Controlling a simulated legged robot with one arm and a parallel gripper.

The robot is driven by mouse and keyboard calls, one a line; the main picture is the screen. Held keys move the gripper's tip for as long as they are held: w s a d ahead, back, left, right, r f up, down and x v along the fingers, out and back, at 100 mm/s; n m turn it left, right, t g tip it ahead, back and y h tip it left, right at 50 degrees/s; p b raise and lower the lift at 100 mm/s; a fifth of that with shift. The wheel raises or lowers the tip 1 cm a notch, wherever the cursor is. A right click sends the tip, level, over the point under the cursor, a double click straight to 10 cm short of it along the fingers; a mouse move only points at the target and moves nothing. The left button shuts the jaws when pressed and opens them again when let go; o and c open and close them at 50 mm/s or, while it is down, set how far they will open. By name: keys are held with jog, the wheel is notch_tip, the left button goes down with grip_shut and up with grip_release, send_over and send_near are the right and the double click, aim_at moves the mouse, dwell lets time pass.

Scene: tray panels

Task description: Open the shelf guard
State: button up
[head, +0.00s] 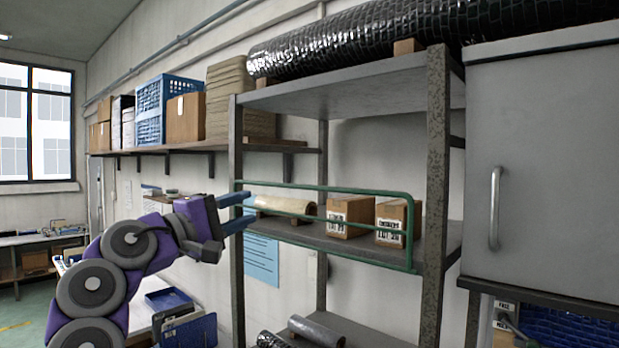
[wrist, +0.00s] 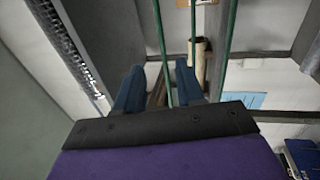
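The shelf guard is a green tubular rail frame (head: 411,232) across the front of the middle shelf (head: 340,243). Its bars run along the shelf front, before the goods. My gripper (head: 246,211) is at the guard's left end, by the left shelf post, with its two blue fingers apart. In the wrist view the green bars (wrist: 231,30) run lengthwise, and one passes through the gap between the fingers of my gripper (wrist: 157,82). The fingers are not closed on it. I cannot tell whether a finger touches a bar.
Behind the guard lie a beige roll (head: 286,205) and two labelled cartons (head: 350,215). A grey cabinet (head: 545,160) with a handle stands at right. A wall shelf (head: 200,150) with boxes and a blue crate (head: 165,100) is behind at left. The upper shelf bears a black wrapped roll (head: 370,38).

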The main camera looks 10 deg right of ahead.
jog(key=p, duration=0.2)
send_near(303, 188)
jog(key=x, duration=0.4)
jog(key=shift+w+a+r, duration=0.1)
jog(key=shift+w, duration=0.15)
jog(key=x, duration=0.2)
jog(key=p+x, duration=0.1)
jog(key=x, duration=0.2)
jog(key=p+x, duration=0.1)
jog(key=x, duration=0.2)
jog(key=shift+s+d, duration=0.3)
jog(key=shift+s, duration=0.15)
jog(key=shift+w+a, duration=0.3)
jog(key=shift+a, duration=0.1)
jog(key=shift+c, duration=0.5)
jog(key=shift+d, duration=0.4)
jog(key=c, duration=0.5)
grip_shut()
